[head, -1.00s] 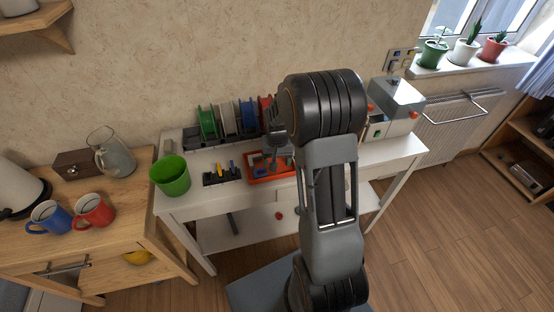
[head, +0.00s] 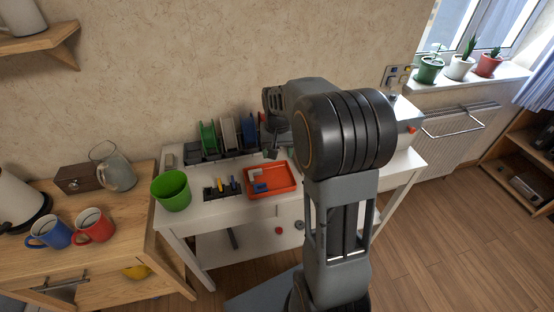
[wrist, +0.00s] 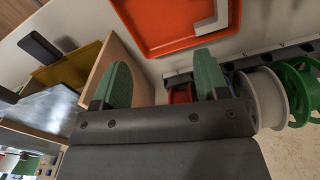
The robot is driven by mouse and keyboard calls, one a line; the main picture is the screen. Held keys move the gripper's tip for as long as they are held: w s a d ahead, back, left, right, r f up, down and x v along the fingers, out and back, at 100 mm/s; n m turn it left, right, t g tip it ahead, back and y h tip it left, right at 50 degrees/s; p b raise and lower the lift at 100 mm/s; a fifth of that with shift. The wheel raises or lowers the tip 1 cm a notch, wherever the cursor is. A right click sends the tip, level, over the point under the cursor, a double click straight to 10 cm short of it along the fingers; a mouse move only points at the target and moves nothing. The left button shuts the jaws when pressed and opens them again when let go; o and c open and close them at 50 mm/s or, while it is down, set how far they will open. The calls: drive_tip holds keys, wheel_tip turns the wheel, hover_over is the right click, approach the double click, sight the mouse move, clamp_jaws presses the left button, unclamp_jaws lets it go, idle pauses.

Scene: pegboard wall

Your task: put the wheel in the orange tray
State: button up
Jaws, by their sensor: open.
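The orange tray (head: 290,187) lies on the white bench and holds a white piece and a blue piece. It also shows at the top of the wrist view (wrist: 160,48), with a white part inside. My gripper (wrist: 164,82) is open, its two green fingers apart with nothing held between them. In the head view my gripper (head: 272,150) is behind the tray, by the spool rack, partly hidden by my arm. I cannot make out the wheel for certain. A small grey round thing (head: 299,225) shows on the lower shelf, too small to tell.
Green (head: 208,138) and white (head: 229,134) spools stand in a rack along the wall. A green bucket (head: 172,191) and a dark holder with small tools (head: 221,188) are left of the tray. A wooden divider (wrist: 130,65) and yellow bin (wrist: 70,68) are close to my fingers.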

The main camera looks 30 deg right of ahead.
drive_tip(key=s+a+r+n+t, duration=0.1)
drive_tip(key=s+a+r+n, duration=0.1)
drive_tip(key=s+a, duration=0.3)
drive_tip(key=s+a+r+n+t, duration=0.2)
drive_tip(key=s+a, duration=0.2)
drive_tip(key=s, duration=0.7)
drive_tip(key=shift+a+n, duration=0.3)
drive_tip(key=shift+a, duration=0.1)
drive_tip(key=shift+w+r, duration=0.1)
drive_tip(key=shift+r, duration=0.05)
